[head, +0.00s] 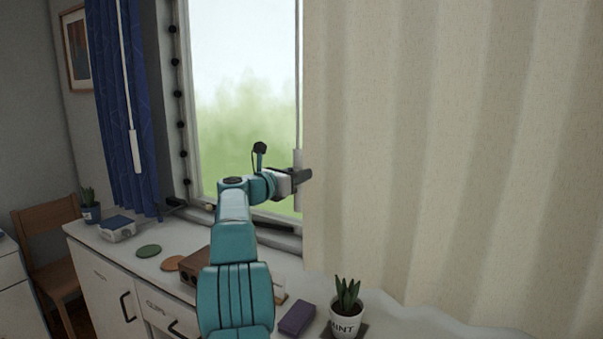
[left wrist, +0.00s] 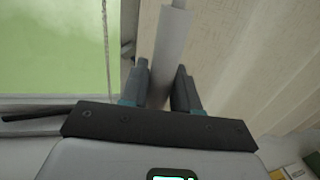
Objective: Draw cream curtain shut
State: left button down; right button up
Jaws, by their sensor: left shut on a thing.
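The cream curtain (head: 430,150) hangs in folds over the right part of the window; its left edge is near the picture's middle. It also shows in the left wrist view (left wrist: 235,65). A pale draw wand (head: 298,203) hangs upright along that left edge. My left gripper (head: 300,177) is shut on the wand's thicker lower part. In the left wrist view the wand (left wrist: 170,45) runs between the two dark fingers (left wrist: 160,88). My right gripper is not in view.
The window glass (head: 245,90) is bare left of the cream curtain. A blue curtain (head: 118,110) with its own wand (head: 136,150) hangs at the left. Below, the cabinet top holds a potted plant (head: 346,310), a purple block (head: 297,318), coasters (head: 149,251) and a brown box (head: 194,268).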

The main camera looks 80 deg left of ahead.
pick_arm(q)
jog(key=shift+s+r, duration=0.15)
jog(key=shift+r, duration=0.05)
jog(key=c, duration=1.1)
grip_release()
jog(key=shift+o, duration=0.6)
jog(key=shift+s+a+f, duration=0.1)
jog(key=shift+s+a, duration=0.05)
jog(key=shift+s, duration=0.1)
jog(key=b+v, duration=0.3)
jog(key=v, duration=1.3)
jog(key=shift+d+b, duration=0.2)
jog(key=shift+b, duration=0.15)
